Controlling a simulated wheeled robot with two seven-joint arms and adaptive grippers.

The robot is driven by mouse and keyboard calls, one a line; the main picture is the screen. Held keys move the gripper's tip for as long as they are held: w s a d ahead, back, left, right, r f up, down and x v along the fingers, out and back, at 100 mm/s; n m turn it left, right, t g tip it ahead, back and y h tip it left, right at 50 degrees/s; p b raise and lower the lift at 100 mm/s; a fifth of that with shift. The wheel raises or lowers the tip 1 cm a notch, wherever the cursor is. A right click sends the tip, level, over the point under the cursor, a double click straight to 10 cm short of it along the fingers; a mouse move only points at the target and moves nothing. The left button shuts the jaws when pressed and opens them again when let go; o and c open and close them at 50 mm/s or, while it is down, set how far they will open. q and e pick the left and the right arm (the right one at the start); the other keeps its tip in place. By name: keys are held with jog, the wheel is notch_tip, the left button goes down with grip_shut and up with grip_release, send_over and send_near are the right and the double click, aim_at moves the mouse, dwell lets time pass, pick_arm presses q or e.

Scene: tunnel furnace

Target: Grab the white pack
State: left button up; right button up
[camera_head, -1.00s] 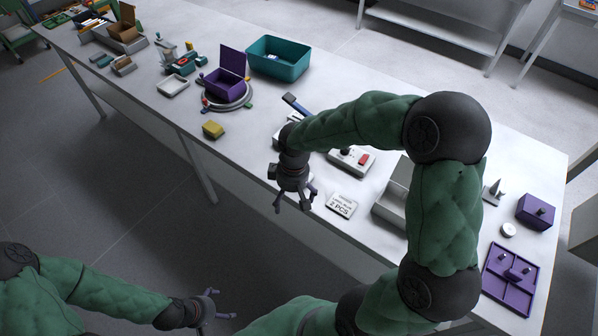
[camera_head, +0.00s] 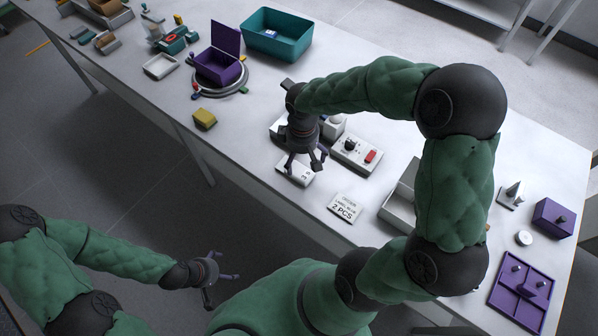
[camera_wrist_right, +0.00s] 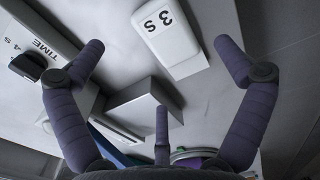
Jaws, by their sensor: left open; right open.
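A white pack marked "3 S" (camera_head: 297,171) lies on the table near its front edge, partly hidden under my right gripper. It also shows at the top of the right wrist view (camera_wrist_right: 172,38). My right gripper (camera_head: 304,166) is open above it, with its fingers spread and nothing between them. In the wrist view the pack sits between the two side fingers (camera_wrist_right: 163,55), further out than the fingertips; I cannot tell the exact gap. My left gripper (camera_head: 226,284) is open and empty, off the table's front side at the lower left.
A device with a black knob and red switch (camera_head: 357,153) stands just right of the pack. A white "2 PCS" card (camera_head: 346,208) and a grey open box (camera_head: 399,199) lie further right. A yellow block (camera_head: 205,118), purple box (camera_head: 219,69) and teal bin (camera_head: 277,40) are leftward.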

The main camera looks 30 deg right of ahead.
aim_at(301, 169)
jog(key=shift+a+f+b, duration=0.1)
jog(key=shift+f+b, duration=0.9)
jog(key=shift+f, duration=1.9)
jog(key=c, duration=1.2)
